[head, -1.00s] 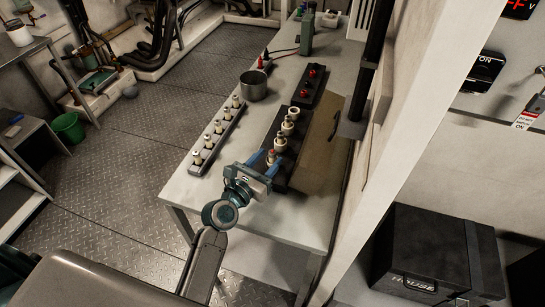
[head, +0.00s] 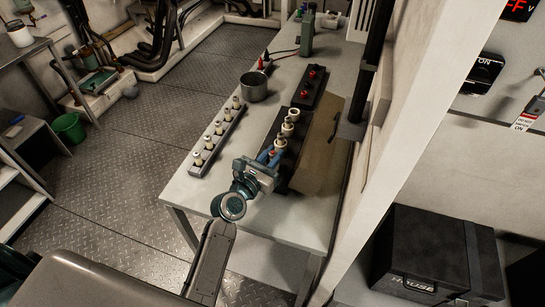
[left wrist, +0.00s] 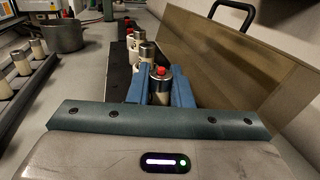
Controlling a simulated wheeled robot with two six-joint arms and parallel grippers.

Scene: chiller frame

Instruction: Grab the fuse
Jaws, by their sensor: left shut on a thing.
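My left gripper (head: 270,157) is at the near end of the black fuse block (head: 285,184) on the bench. In the left wrist view its blue fingers (left wrist: 160,88) are shut on a cream fuse with metal ends and a red dot on top (left wrist: 161,86). The fuse is upright; its lower end is hidden, so I cannot tell whether it still sits in the block. More fuses (head: 288,127) stand in a row behind it in the block. My right gripper is not in view.
A rail (head: 230,133) of several upright fuses lies to the left, with a metal pot (head: 254,87) behind. A brownish see-through cover (head: 322,150) stands open along the block's right side. A dark post (head: 370,70) rises at the right. The bench's near end is clear.

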